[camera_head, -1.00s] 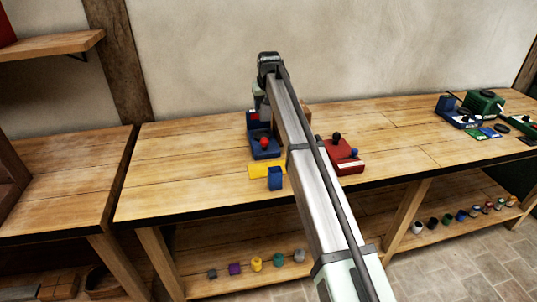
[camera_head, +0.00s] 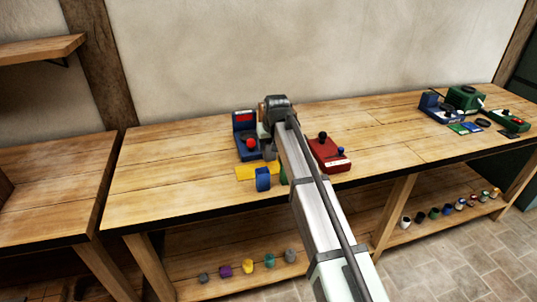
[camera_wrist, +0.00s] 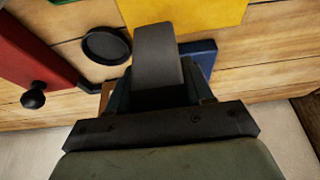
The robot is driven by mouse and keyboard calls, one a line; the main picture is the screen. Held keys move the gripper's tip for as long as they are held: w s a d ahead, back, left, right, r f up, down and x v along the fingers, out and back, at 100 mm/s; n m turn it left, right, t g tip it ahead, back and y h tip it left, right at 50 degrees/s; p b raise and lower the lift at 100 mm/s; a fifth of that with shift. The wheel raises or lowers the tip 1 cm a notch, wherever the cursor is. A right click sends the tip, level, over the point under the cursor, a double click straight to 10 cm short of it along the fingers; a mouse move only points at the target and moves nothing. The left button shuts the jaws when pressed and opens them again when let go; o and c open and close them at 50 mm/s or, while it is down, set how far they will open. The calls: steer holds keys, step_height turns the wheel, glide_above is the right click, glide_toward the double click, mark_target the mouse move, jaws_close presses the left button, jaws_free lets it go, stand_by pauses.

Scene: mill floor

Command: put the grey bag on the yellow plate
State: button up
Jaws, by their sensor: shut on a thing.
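The grey bag (camera_wrist: 156,58) is held between the fingers of my gripper (camera_wrist: 158,92) in the wrist view. In the head view, the grey bag (camera_head: 270,153) shows small below my gripper (camera_head: 268,145), just behind the yellow plate (camera_head: 244,173). In the wrist view the yellow plate (camera_wrist: 205,12) lies past the bag's end, and the bag overlaps its edge in the picture. I cannot tell the bag's height over the bench. A blue bag (camera_head: 263,180) stands at the plate's front edge; part of the plate is hidden.
A blue device (camera_head: 245,149) with a red knob stands left of my gripper. A red device (camera_head: 328,155) with a black knob stands right. A green thing (camera_head: 284,179) is partly hidden by my arm. A dark round dish (camera_wrist: 106,46) lies near the red device. The bench's left is clear.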

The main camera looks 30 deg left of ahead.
mark_target(269, 153)
steer(key=shift+f, duration=1.95)
steer(key=shift+f, duration=0.1)
steer(key=o, duration=1.1)
steer(key=v, duration=1.2)
